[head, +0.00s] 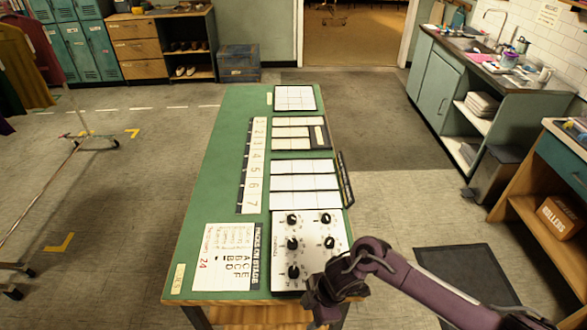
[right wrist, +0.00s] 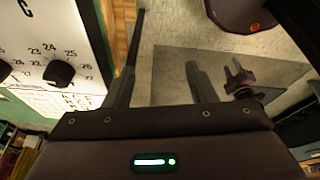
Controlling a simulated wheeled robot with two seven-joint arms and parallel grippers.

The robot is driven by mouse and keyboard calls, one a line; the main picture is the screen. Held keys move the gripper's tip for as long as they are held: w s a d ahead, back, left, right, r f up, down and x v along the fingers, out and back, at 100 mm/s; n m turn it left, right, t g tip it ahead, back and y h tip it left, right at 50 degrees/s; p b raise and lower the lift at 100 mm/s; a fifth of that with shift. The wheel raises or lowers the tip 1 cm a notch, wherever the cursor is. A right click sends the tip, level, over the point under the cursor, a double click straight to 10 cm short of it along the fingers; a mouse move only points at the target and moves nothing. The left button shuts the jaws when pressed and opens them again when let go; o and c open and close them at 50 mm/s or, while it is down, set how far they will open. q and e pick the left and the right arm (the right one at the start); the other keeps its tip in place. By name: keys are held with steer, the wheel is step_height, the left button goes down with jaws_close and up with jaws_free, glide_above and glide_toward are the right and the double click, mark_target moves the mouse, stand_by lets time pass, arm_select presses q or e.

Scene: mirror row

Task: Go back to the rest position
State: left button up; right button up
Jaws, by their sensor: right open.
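My right gripper (head: 322,300) is at the front right corner of the green table (head: 228,125), beside the white dial panel (head: 318,258) with its black knobs. Its arm comes in from the lower right. In the right wrist view the two fingers of this gripper (right wrist: 164,45) stand apart with only floor between them. The dial panel also shows at the left of that view (right wrist: 40,35), with one black knob close to the left finger. My left gripper is not in the head view.
A number strip (head: 252,165), several white panels (head: 303,175) and a lettered sheet (head: 228,255) lie on the table. A clothes rail (head: 60,185) stands left. A sink counter (head: 480,75) and wooden shelf (head: 535,215) stand right. A dark mat (head: 468,280) lies on open floor.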

steer(key=s+d+f+m+t+y+b, duration=0.15)
steer(key=f+m, duration=0.35)
steer(key=f, duration=0.6)
steer(key=s+d+f+m+t+b, duration=0.25)
steer(key=f+m, duration=0.35)
steer(key=f, duration=0.5)
arm_select(q)
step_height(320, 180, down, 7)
steer(key=b, duration=0.2)
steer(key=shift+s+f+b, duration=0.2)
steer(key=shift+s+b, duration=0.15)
steer(key=shift+b, duration=0.05)
arm_select(e)
steer(key=s+d+f+m+g+h, duration=0.1)
steer(key=s+d+f+m, duration=0.1)
steer(key=s+d+f, duration=0.3)
steer(key=s+d+f+m+g+h, duration=0.1)
steer(key=s+d+f, duration=0.4)
steer(key=s, duration=0.9)
steer(key=s+d+f+m+h, duration=0.3)
steer(key=s+d+f+m, duration=0.1)
steer(key=s+f, duration=0.3)
steer(key=s+d, duration=0.1)
steer(key=s, duration=0.1)
steer(key=shift+s+g, duration=0.3)
steer(key=shift+g, duration=0.1)
steer(key=shift+h, duration=0.25)
